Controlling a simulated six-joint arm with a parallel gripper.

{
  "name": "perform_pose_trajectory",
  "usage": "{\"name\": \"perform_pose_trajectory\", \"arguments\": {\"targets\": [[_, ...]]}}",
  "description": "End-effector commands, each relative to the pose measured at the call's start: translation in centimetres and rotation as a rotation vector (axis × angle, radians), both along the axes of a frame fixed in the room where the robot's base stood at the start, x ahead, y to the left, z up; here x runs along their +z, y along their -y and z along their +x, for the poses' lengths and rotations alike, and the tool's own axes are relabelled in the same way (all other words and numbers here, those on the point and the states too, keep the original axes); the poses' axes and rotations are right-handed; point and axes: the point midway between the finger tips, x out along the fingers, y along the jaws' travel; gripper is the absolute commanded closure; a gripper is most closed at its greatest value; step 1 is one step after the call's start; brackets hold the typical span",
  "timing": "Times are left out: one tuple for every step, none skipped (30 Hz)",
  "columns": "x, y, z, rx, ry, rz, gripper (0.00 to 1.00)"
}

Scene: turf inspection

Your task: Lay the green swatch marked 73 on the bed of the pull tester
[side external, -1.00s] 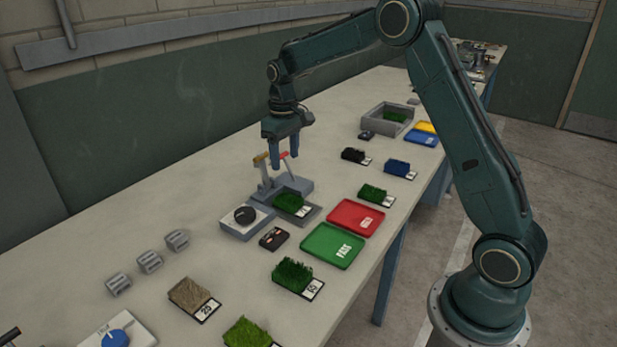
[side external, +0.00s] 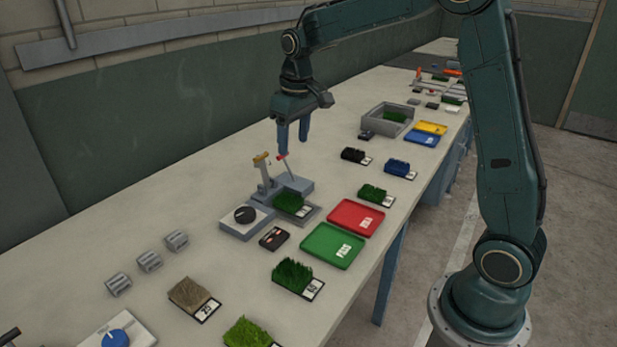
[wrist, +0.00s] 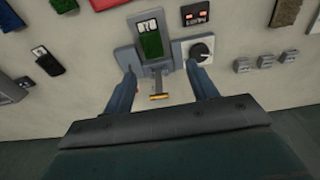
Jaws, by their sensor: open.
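A green swatch (side external: 289,203) with a white label lies on the bed of the grey pull tester (side external: 297,184); I cannot read its number clearly. It also shows in the wrist view (wrist: 150,44), flat between the bed's side walls. The tester has a post with a yellow handle (side external: 262,159) and a red-tipped lever (side external: 282,158). My gripper (side external: 293,146) is open and empty, above and behind the tester, apart from the swatch. In the wrist view its fingers (wrist: 161,73) stand wide apart, with the yellow handle between them lower in the picture.
A dial box (side external: 246,216) and a small black display unit (side external: 274,238) stand beside the tester. Green (side external: 332,246) and red (side external: 356,217) trays lie in front. Other green swatches (side external: 292,274) (side external: 372,192) and a tan one (side external: 190,294) lie around. Bare bench lies behind the tester.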

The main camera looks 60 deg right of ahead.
Motion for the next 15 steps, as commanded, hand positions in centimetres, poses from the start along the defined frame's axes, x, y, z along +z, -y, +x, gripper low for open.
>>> {"name": "perform_pose_trajectory", "arguments": {"targets": [[1.2,-0.6,-1.1,0.002,0.019,-0.002,0.42],[1.7,-0.8,-1.7,0.001,0.029,-0.004,0.42],[2.4,-1.2,-2.5,0.001,0.041,-0.005,0.42],[2.8,-1.5,-3.2,0.001,0.05,-0.005,0.42],[3.3,-1.8,-3.8,0.001,0.059,-0.006,0.42],[3.8,-2.1,-4.6,0.002,0.072,-0.007,0.42],[4.2,-2.4,-5.3,0.002,0.081,-0.008,0.42],[4.6,-2.6,-5.9,0.002,0.091,-0.008,0.42],[5.1,-2.9,-6.8,0.002,0.103,-0.009,0.42],[5.4,-3.2,-7.5,0.001,0.112,-0.009,0.42],[5.7,-3.4,-8.2,0.001,0.122,-0.009,0.42],[6.1,-3.7,-9.1,0.001,0.134,-0.009,0.42],[6.3,-3.9,-9.8,0.002,0.143,-0.01,0.42],[6.6,-4.1,-10.4,0.003,0.152,-0.01,0.42],[6.9,-4.4,-11.3,0.003,0.165,-0.01,0.42]]}}
